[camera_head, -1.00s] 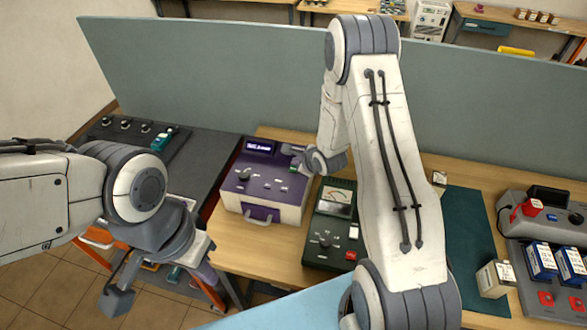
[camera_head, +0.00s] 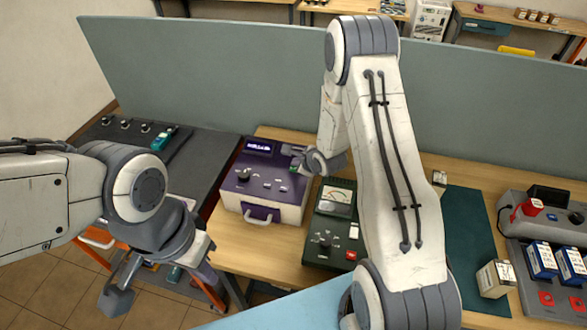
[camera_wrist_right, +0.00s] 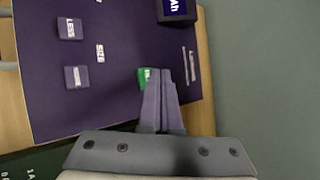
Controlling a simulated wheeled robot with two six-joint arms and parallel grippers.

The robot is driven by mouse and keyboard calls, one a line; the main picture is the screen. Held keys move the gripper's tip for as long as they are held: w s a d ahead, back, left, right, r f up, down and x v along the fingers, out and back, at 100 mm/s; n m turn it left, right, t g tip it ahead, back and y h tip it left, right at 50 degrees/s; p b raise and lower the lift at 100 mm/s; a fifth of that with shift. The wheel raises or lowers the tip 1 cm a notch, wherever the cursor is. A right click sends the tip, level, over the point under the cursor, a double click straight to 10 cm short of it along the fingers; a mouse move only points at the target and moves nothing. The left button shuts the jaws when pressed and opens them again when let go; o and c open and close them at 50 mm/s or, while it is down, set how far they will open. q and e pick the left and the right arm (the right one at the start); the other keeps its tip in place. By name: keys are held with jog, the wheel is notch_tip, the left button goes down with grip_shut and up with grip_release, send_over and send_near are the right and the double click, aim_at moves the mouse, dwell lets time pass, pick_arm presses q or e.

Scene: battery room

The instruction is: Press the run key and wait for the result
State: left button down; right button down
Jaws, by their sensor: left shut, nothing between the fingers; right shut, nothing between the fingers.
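A purple tester (camera_head: 262,214) with a white handle stands on the wooden bench. It has a lit display (camera_head: 258,146), a black knob (camera_head: 243,174) and several small keys. A green key (camera_wrist_right: 143,77) shows in the right wrist view, partly hidden by my right gripper (camera_wrist_right: 162,76). My right gripper is shut and empty, its tips right at the green key; I cannot tell whether they touch it. In the wrist view only the end of the display's text shows, "Ah". My left gripper (camera_head: 207,274) is shut and empty, away from the tester, in front of the bench's left end.
A dark green meter box (camera_head: 336,225) stands just right of the tester. A dark bench (camera_head: 200,160) with a teal handheld device is to the left. A grey-green partition (camera_head: 240,80) runs behind. Boxes and a grey device (camera_head: 520,200) stand at the far right.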

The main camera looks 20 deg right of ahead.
jog(key=shift+f, duration=0.3)
jog(key=shift+f, duration=0.35)
dwell(0.4)
dwell(0.4)
jog(key=shift+r+p, duration=0.5)
jog(key=shift+r, duration=0.3)
notch_tip(320, 180, up, 5)
jog(key=p, duration=0.4)
jog(key=shift+p, duration=0.3)
dwell(0.3)
